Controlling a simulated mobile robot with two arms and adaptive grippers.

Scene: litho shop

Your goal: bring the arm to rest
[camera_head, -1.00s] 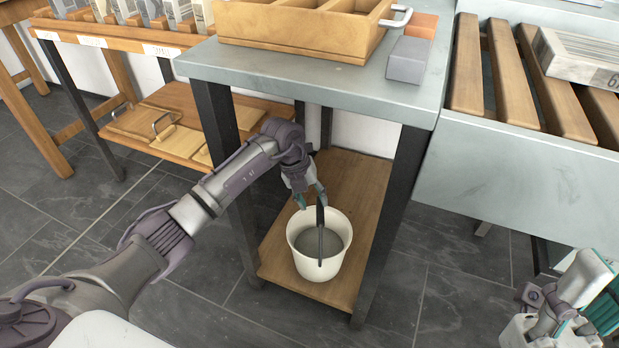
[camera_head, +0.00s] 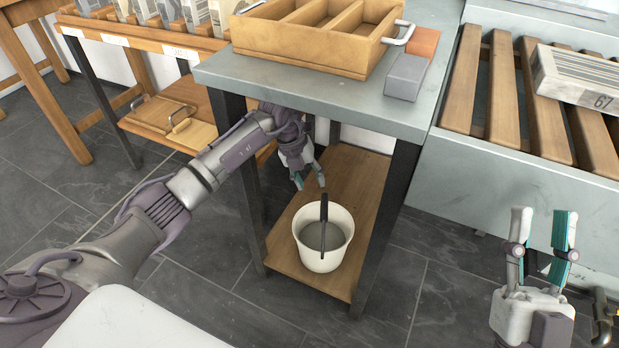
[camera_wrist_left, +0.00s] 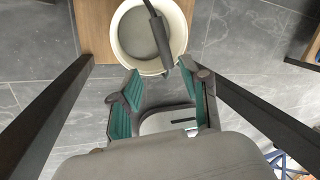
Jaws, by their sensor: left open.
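My left gripper (camera_head: 310,184) reaches in under the grey tabletop and hangs open and empty just above and behind the white bucket (camera_head: 306,257).
The metal-topped table (camera_head: 290,88) with dark legs stands over the shelf. It carries a wooden divided box (camera_head: 300,55), a grey block (camera_head: 405,77) and an orange block (camera_head: 423,42). A slatted rack (camera_head: 505,100) is at right. Dark tiled floor is clear in front.

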